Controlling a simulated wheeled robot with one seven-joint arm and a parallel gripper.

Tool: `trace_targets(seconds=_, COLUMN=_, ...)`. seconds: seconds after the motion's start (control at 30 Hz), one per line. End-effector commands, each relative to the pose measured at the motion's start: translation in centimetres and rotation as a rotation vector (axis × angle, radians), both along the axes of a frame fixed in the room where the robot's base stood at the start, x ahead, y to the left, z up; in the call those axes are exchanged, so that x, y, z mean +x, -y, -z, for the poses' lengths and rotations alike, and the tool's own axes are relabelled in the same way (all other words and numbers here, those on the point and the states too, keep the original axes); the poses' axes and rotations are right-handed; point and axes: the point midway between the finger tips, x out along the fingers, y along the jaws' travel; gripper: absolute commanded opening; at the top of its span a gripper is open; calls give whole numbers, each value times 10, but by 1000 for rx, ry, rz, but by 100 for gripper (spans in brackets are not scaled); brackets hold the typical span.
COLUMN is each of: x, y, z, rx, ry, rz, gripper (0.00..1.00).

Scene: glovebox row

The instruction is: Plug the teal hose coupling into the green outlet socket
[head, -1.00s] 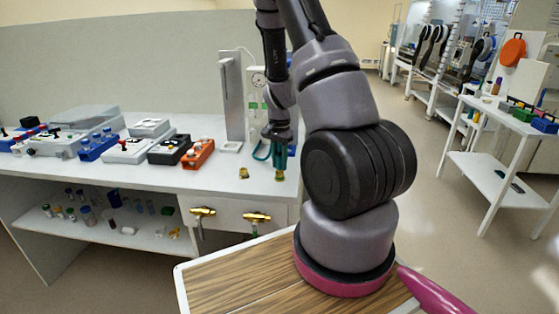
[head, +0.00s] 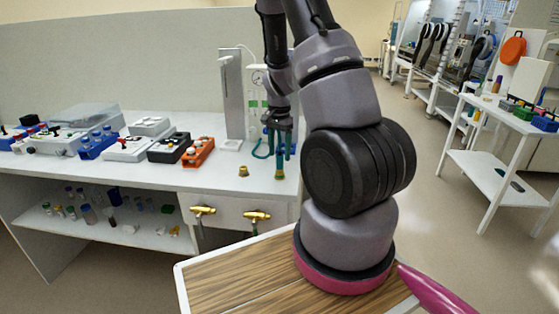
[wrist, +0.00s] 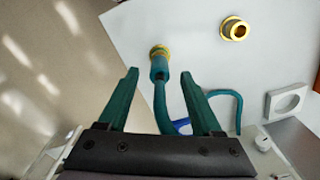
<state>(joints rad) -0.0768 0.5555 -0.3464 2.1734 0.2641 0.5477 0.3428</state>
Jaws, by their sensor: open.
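The teal hose coupling (wrist: 159,68) stands upright at a brass-coloured socket (wrist: 159,50) near the bench edge; its end appears to sit in the socket, but the depth cannot be told. It also shows in the head view (head: 279,164). A teal hose (wrist: 226,93) curves away from it. A second brass socket (wrist: 235,28) stands apart with nothing in it. No green marking on either socket is clear. My gripper (wrist: 160,72) is open, its two green fingers on either side of the coupling and apart from it. In the head view my gripper (head: 279,146) is just above the coupling.
A tall grey stand (head: 232,95) and a gauge panel (head: 256,90) rise behind the gripper. An orange box (head: 198,152) and a black box (head: 169,149) sit to the left. Brass valves (head: 257,217) project from the bench front. A white square ring (wrist: 287,102) lies nearby.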

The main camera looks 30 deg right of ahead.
Motion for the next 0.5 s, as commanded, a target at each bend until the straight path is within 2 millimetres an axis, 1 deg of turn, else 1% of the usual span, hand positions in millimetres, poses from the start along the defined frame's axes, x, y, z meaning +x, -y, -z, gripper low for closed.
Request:
trace_targets(seconds=0.03, x=1, y=-1, z=-13, rx=0, ry=6, rz=-2, gripper=66)
trace_targets(seconds=0.2, x=0, y=0, z=-44, rx=0, ry=4, rz=-1, gripper=66)
trace_targets(seconds=0.33, x=0, y=-1, z=-59, rx=1, ry=2, rz=0, gripper=66)
trace_targets(seconds=0.5, x=0, y=0, z=-67, rx=0, ry=0, rz=1, gripper=66)
